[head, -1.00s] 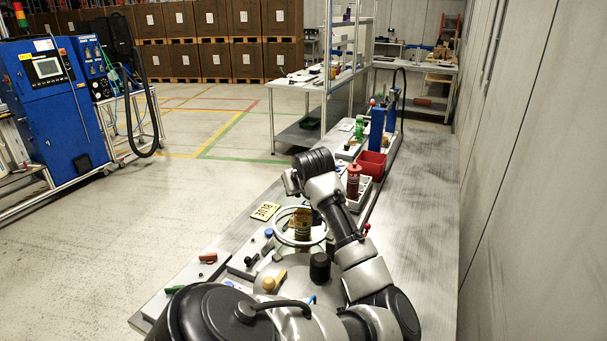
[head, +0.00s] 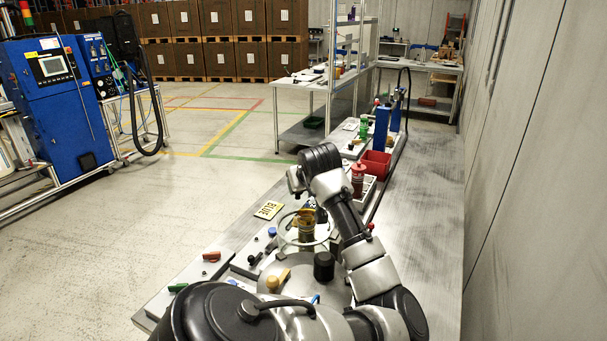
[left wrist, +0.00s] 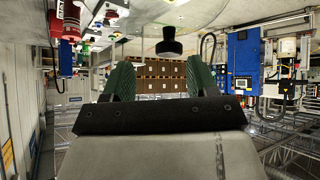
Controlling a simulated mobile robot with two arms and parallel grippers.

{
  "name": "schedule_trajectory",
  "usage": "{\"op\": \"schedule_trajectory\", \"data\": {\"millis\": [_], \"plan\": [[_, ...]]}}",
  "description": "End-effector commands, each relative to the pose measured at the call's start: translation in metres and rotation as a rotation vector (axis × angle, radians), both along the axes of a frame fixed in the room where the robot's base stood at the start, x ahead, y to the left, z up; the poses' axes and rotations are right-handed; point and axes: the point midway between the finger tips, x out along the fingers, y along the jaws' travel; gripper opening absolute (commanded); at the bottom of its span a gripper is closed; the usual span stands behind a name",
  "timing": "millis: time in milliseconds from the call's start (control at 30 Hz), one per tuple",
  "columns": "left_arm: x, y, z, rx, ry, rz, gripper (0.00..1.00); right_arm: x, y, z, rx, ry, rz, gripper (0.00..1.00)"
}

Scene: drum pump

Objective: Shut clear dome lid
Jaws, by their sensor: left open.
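In the head view a clear, thin-rimmed ring shape (head: 281,232), which looks like the clear dome lid, surrounds a brass-coloured part. It sits above a wide grey rounded drum top (head: 300,275) that carries a black knob (head: 323,266). I cannot tell the lid's exact angle.
A panel with red and green handles (head: 190,278) lies front left. The bench's right side (head: 430,200) is clear.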

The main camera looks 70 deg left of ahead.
Motion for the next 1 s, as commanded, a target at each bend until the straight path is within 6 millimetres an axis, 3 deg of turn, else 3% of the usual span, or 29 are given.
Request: {"op": "schedule_trajectory", "data": {"millis": [433, 1000], "plan": [[-0.009, -0.057, 0.056, 0.000, -0.002, -0.001, 0.58, 0.000, -0.001, -0.017, -0.001, 0.000, 0.001, 0.43], [-0.011, -0.064, 0.064, -0.002, -0.001, -0.001, 0.58, 0.000, -0.003, -0.017, -0.003, 0.000, 0.002, 0.43]]}}
